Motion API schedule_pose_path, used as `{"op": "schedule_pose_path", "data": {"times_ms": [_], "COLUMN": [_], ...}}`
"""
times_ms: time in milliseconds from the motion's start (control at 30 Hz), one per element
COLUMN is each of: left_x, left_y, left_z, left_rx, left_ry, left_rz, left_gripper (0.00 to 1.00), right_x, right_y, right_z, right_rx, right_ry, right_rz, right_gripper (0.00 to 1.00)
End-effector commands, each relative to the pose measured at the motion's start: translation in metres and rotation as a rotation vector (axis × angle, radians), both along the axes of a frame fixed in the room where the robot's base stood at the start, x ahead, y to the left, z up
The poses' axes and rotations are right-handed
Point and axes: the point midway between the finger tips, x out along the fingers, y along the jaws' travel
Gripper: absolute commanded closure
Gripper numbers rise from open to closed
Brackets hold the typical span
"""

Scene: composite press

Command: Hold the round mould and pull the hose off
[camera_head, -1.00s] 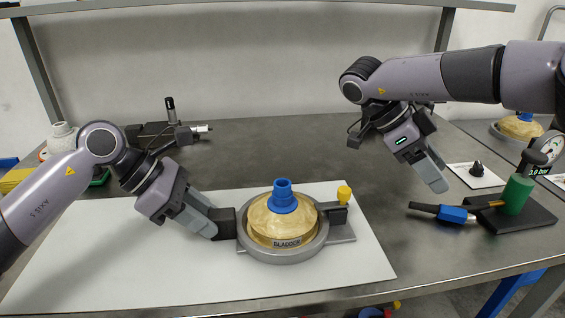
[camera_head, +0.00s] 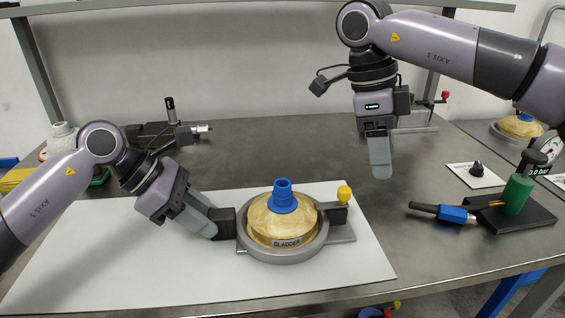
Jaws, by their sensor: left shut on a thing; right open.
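The round mould (camera_head: 283,253) is a grey ring marked BLADDER, with a tan dome (camera_head: 270,222) and a blue fitting (camera_head: 283,196) standing upright on top. It rests on a white sheet. My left gripper (camera_head: 214,222) is shut on the black block (camera_head: 227,223) at the mould's left side. My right gripper (camera_head: 380,165) is open and empty, pointing down, above the table behind and right of the mould. No hose shows on the blue fitting. A blue connector with a black end (camera_head: 455,214) lies on the table at right, beside a black stand.
A black stand (camera_head: 535,213) with a green cylinder (camera_head: 517,194) and a gauge is at right. A black cone (camera_head: 477,169) sits on a white card (camera_head: 480,178). The white sheet (camera_head: 110,270) is bare at left. A yellow knob (camera_head: 344,193) rises at the mould's right.

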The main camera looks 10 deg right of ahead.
Motion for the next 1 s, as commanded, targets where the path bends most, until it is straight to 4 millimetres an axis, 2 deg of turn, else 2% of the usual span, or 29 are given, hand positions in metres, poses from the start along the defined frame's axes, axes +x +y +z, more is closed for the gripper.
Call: {"op": "schedule_pose_path", "data": {"times_ms": [533, 1000], "left_x": [0.000, 0.000], "left_y": [0.000, 0.000], "left_z": [0.001, 0.001], "left_rx": [-0.002, -0.002], "left_ry": [-0.001, 0.000], "left_rz": [0.001, 0.000], "left_gripper": [1.00, 1.00], "right_x": [0.001, 0.003], "right_y": [0.047, 0.111], "right_z": [0.017, 0.042], "right_rx": [0.220, 0.516], "right_ry": [-0.124, -0.298], "right_rz": [0.001, 0.000], "right_gripper": [0.41, 0.41]}}
